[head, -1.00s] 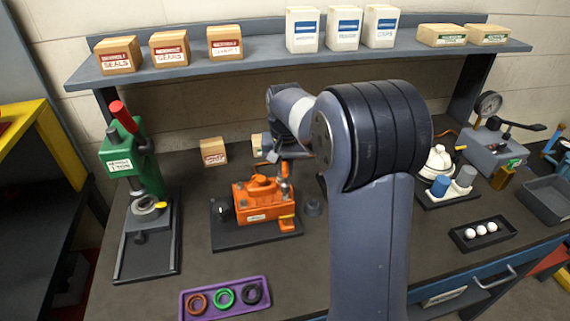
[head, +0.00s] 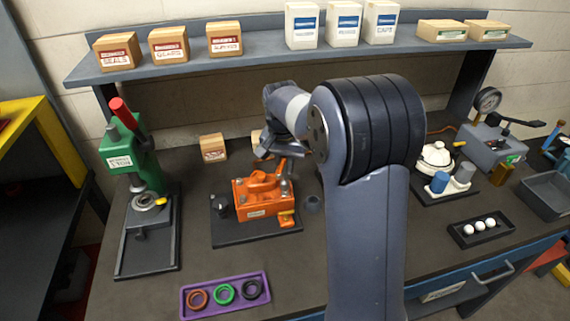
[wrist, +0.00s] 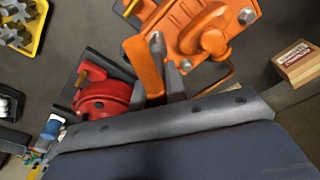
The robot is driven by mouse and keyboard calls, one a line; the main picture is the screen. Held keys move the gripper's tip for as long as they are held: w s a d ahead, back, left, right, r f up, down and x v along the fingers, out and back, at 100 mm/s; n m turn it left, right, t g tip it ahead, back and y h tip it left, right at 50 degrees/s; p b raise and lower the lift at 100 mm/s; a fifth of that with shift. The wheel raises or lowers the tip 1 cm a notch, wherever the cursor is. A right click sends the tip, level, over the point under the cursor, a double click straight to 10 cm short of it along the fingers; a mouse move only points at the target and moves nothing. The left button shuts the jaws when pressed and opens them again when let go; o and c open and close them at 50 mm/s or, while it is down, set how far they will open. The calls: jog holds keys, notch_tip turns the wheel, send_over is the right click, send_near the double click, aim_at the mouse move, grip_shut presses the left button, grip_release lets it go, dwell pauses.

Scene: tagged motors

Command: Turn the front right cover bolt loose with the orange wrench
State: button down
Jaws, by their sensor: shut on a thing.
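The orange housing (head: 262,196) stands on a black base plate (head: 229,236) on the bench. It also shows at the top of the wrist view (wrist: 200,32), with grey bolt heads such as this bolt (wrist: 248,16). My gripper (head: 272,152) is above the back of the housing, mostly hidden in the head view by its own wrist. In the wrist view my gripper (wrist: 160,88) is shut on an orange bar, the orange wrench (wrist: 143,65), which points toward the housing. I cannot tell whether the wrench touches a bolt. The front right cover bolt cannot be made out with certainty.
A red unit (wrist: 102,97) stands close beside the gripper in the wrist view. A small carton (head: 213,147) is behind the housing. A green press (head: 145,165) stands left, and a purple tray of rings (head: 225,312) lies in front.

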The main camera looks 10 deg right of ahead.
jog(key=shift+f+b, duration=0.75)
jog(key=shift+f, duration=0.45)
